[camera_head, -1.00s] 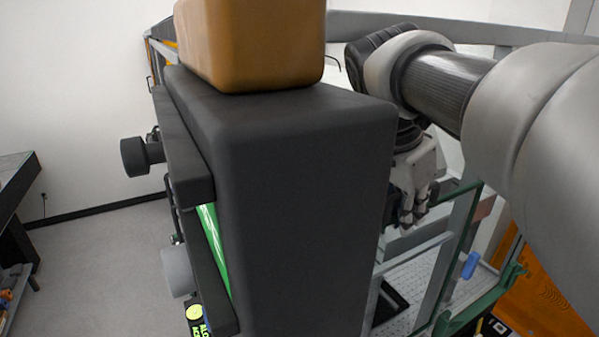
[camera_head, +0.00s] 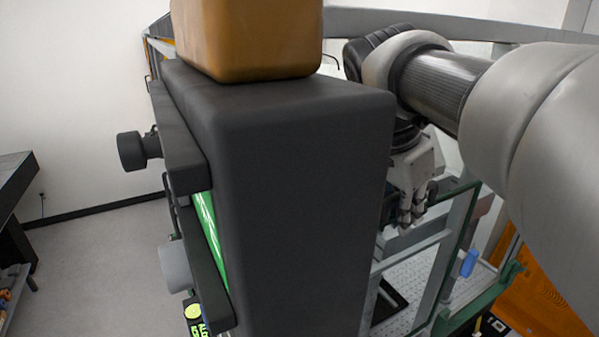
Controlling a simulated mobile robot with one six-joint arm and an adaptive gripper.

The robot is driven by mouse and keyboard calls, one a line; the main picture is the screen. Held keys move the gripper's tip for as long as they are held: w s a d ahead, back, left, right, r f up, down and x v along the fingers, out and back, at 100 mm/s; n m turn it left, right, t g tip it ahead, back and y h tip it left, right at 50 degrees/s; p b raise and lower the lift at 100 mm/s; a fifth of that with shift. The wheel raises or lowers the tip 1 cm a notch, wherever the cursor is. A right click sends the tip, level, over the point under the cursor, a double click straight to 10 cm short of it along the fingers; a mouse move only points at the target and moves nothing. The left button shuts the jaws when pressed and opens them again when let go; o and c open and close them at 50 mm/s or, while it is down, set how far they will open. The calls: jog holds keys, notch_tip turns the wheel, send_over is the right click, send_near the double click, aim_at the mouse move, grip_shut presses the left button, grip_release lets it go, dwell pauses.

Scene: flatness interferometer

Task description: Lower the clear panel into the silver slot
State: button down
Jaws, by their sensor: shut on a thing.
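My gripper (camera_head: 411,214) points downward behind the large dark housing, near the picture's middle right. The held thing is too small and partly hidden to make out fully. A clear pane with a dark green edge (camera_head: 458,188) shows just right of the fingers; I cannot tell whether it is the held panel or whether the fingers touch it. Grey metal bars (camera_head: 415,238) lie below the fingertips. I cannot make out the silver slot; the dark housing hides much of that area.
The dark housing (camera_head: 300,190) with a brown block (camera_head: 250,40) on top fills the middle. A perforated pale plate (camera_head: 405,290) lies below the gripper. A blue piece (camera_head: 469,263) and a green frame part (camera_head: 485,300) stand right of it. Open floor (camera_head: 90,250) is at left.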

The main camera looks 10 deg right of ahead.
jog(key=shift+f, duration=0.1)
jog(key=b, duration=0.4)
send_over(390, 285)
jog(key=shift+w+a+f, duration=0.1)
jog(key=shift+f, duration=2.4)
jog(key=shift+f+b, duration=1.95)
jog(key=shift+f, duration=0.3)
jog(key=shift+f+b, duration=2.75)
jog(key=shift+f, duration=0.4)
jog(key=c, duration=2)
grip_release()
jog(key=o, duration=0.4)
jog(key=shift+c, duration=0.2)
jog(key=shift+f, duration=0.1)
